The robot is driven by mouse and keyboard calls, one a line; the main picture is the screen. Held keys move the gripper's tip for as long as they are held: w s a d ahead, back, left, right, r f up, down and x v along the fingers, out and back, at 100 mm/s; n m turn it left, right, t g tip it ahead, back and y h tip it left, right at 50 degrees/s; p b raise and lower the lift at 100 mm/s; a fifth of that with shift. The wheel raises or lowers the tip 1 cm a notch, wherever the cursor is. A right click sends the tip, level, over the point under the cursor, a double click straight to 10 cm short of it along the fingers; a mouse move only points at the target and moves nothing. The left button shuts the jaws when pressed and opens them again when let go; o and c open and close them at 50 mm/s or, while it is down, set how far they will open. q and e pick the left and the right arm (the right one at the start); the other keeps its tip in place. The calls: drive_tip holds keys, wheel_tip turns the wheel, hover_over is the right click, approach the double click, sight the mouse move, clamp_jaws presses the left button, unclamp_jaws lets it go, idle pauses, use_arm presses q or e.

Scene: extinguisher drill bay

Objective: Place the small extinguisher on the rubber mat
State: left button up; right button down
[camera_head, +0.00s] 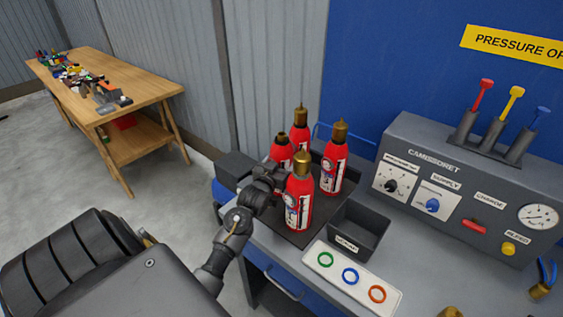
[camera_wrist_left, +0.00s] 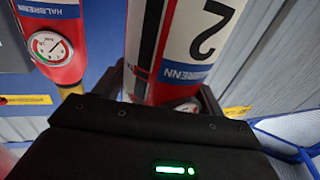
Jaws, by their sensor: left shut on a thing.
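My left gripper (camera_head: 272,187) is shut on the front red extinguisher (camera_head: 300,205), which has a brass top and a white label. It looks upright; I cannot tell whether its base touches the surface. In the left wrist view this extinguisher (camera_wrist_left: 175,50) fills the middle, with a "2" on its label. A dark flat mat or tray (camera_head: 318,226) lies below it on the bench. Other similar red extinguishers stand behind: one at the right (camera_head: 333,172), one at the back (camera_head: 300,130), one at the left (camera_head: 281,150), partly hidden. My right gripper is out of view.
A dark open bin (camera_head: 358,238) stands right of the mat, with a white panel of coloured rings (camera_head: 350,277) in front. A grey control console (camera_head: 470,190) takes up the bench's right. A wooden table (camera_head: 140,88) stands far left.

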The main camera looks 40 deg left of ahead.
use_arm(q)
drive_tip(key=o, duration=1)
drive_tip(key=shift+f, duration=0.1)
drive_tip(key=o, duration=0.4)
drive_tip(key=shift+r+b+v, duration=0.15)
drive_tip(key=shift+b+v, duration=0.5)
drive_tip(key=shift+v, duration=2.35)
drive_tip(key=shift+r+b+v, duration=0.1)
drive_tip(key=shift+b+v, duration=0.5)
drive_tip(key=shift+v, duration=2.45)
drive_tip(key=shift+s+f, duration=0.1)
